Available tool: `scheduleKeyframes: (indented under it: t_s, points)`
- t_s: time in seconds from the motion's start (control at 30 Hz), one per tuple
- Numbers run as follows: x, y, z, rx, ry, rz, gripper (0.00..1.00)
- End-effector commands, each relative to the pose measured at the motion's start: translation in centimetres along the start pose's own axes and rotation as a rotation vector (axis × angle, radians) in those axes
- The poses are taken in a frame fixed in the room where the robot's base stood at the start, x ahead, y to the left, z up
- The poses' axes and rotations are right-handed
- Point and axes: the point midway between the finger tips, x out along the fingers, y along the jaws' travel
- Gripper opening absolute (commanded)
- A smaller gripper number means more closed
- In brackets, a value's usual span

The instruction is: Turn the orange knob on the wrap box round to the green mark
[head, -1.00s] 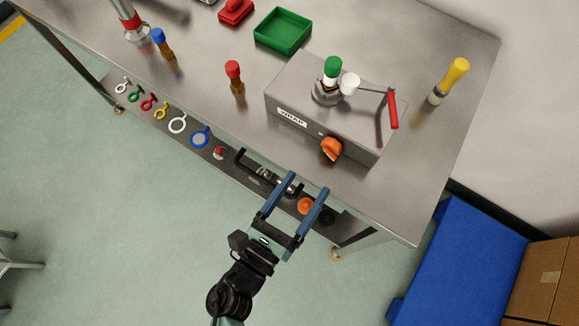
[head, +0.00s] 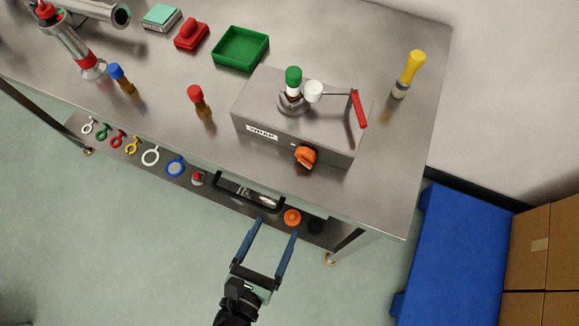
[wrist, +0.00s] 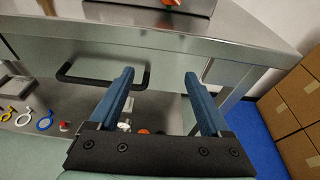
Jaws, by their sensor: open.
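The wrap box (head: 275,137) is a grey metal block with a WRAP label, standing on the steel table. Its orange knob (head: 305,156) is on the front face near the right end. In the wrist view the knob (wrist: 171,3) shows only at the top edge, cut off. I cannot make out a green mark beside the knob. My gripper (head: 277,229) has blue fingers, open and empty. It is in front of the table's front edge, apart from the box and knob. The wrist view shows both fingers (wrist: 157,78) spread with nothing between them.
A bottle with a green cap (head: 293,78) stands on the box beside a red-handled crank (head: 359,110). The table edge and a black drawer handle (head: 247,194) are near my gripper. Blue (head: 455,260) and cardboard boxes (head: 535,235) stand right. Open floor lies left.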

Motion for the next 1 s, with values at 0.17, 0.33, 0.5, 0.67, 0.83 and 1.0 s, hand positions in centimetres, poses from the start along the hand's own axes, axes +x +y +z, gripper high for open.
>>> scheduleKeyframes:
  t_s: [0.17,0.33,0.5,0.67,0.83,1.0]
  points:
    - [-1.0,2.9,-5.6,0.429,0.279,0.077,0.81]
    - [-2.6,6.8,-7.2,0.892,0.458,0.146,0.81]
    - [-3.4,9.9,-5.2,1.389,0.537,0.213,0.81]
    - [-3.1,10.5,-1.1,1.875,0.504,0.273,0.81]
    - [-2.0,7.5,3.5,2.373,0.337,0.333,0.81]
    - [-1.4,2.8,5.9,2.731,0.097,0.377,0.81]
